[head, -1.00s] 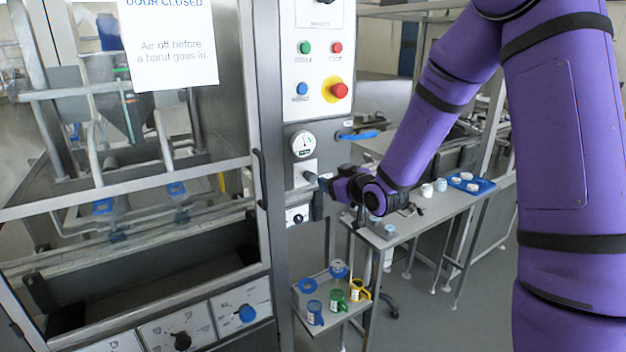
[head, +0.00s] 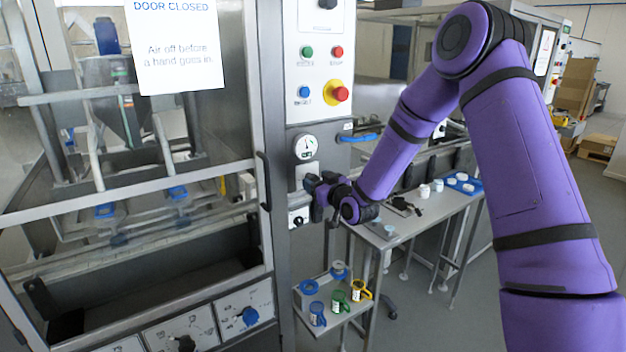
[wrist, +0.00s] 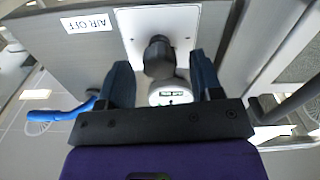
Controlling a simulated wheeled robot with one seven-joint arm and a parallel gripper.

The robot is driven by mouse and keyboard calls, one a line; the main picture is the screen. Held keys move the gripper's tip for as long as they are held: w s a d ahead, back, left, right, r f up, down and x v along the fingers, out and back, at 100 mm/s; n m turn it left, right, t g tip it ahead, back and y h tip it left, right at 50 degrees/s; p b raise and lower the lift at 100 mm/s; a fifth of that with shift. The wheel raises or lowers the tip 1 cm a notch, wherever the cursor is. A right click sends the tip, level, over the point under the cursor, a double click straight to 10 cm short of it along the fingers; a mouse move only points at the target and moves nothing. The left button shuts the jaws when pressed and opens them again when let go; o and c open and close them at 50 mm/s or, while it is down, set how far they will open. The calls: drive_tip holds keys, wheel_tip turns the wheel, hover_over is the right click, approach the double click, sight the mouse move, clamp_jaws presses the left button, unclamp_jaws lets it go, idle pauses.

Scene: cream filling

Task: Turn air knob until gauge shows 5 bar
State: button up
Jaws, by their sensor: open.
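The air knob (wrist: 159,57) is a dark round knob on a pale plate in the wrist view. My gripper (wrist: 161,66) is open, with one dark finger on each side of the knob and gaps showing between. In the head view my gripper (head: 312,184) is at the plate below the gauge and hides the knob. The gauge (head: 306,147) is a round white dial with a dark needle, too small to read in bar.
A blue lever (head: 357,137) sticks out right of the gauge. A red stop button (head: 340,93) is above. A door handle (head: 264,180) stands to the left. An "AIR OFF" label (wrist: 87,23) is near the knob. A small shelf (head: 331,318) with cups is below.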

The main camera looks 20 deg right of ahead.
drive_tip(key=shift+x, duration=1.25)
drive_tip(key=shift+c, duration=0.3)
drive_tip(key=c, duration=0.9)
drive_tip(key=shift+o, duration=0.2)
drive_tip(key=shift+m, duration=0.4)
drive_tip(key=m, duration=0.6)
drive_tip(key=shift+d, duration=0.15)
drive_tip(key=m, duration=0.6)
drive_tip(key=shift+f+m, duration=0.1)
drive_tip(key=shift+m, duration=0.2)
